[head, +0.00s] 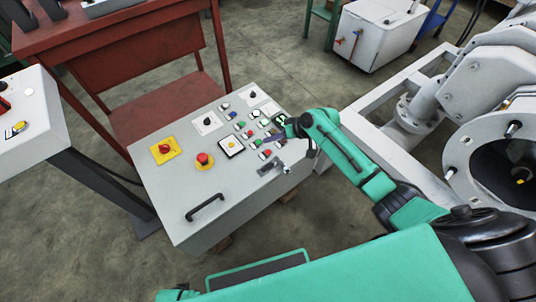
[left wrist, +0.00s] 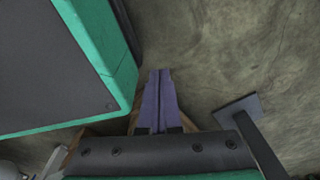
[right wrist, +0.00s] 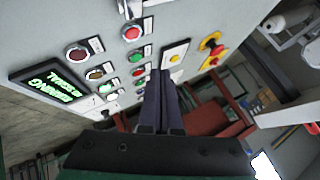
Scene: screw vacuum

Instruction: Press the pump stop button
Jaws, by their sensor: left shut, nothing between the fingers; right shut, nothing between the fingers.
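The control box (head: 205,195) stands in the middle of the head view, with several red, green and other buttons on its sloped top. My right gripper (head: 265,153) is over the button cluster at its right side. In the right wrist view its fingers (right wrist: 160,74) are shut and empty, close to a red button (right wrist: 138,71) and a green button (right wrist: 135,56). Another red button (right wrist: 132,33) is above these. The labels are too small to read, so I cannot tell which is pump stop. My left gripper (left wrist: 158,74) is shut and empty above the floor.
A lit display (right wrist: 52,87) with green text is on the panel. A red mushroom knob (head: 203,160) and a yellow-plated switch (head: 166,150) are left of the buttons. A black handle (head: 205,207) is near the front. White machinery (head: 460,90) stands right, a red table (head: 110,30) behind.

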